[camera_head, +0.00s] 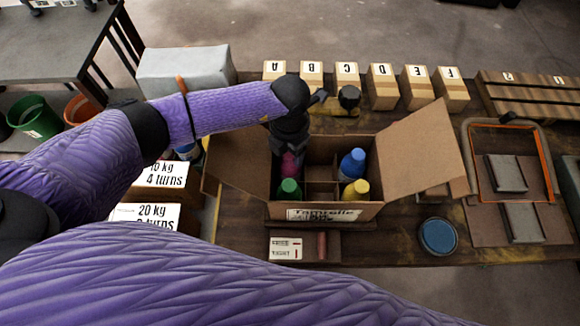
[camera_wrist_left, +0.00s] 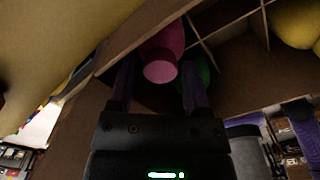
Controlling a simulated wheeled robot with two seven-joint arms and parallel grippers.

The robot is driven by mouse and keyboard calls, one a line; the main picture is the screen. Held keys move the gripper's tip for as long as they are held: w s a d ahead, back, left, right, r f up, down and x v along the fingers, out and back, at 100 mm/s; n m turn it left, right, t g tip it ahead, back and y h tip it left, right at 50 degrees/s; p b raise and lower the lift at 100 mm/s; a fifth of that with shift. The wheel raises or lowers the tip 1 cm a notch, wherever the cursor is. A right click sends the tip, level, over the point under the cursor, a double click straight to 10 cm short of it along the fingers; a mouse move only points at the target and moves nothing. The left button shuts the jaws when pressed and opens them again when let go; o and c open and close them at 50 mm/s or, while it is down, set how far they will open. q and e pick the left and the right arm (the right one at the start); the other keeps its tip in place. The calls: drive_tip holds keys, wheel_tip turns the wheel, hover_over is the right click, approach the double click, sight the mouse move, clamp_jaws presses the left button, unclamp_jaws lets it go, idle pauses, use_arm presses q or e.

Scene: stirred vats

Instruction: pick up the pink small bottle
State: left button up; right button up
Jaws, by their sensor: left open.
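The pink small bottle (camera_head: 289,166) stands in a back-left compartment of the open cardboard box (camera_head: 325,212), partly hidden by my left gripper. My left gripper (camera_head: 290,156) reaches down into the box from above, open, with its fingers around the bottle's top. In the left wrist view the pink bottle's cap (camera_wrist_left: 160,70) shows between the two open fingers, slightly beyond their tips; I cannot tell whether they touch it. A green bottle (camera_head: 288,190) is just in front of the pink one. My right gripper is not in view.
A blue bottle (camera_head: 352,163) and a yellow bottle (camera_head: 355,190) stand in the box's right compartments. The box's flaps (camera_head: 415,150) spread left and right. A blue round lid (camera_head: 438,236) lies right of the box.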

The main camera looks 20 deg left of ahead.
use_arm(q)
drive_tip(key=shift+f, duration=0.4)
clamp_jaws()
drive_tip(key=shift+r, duration=0.1)
idle(1.0)
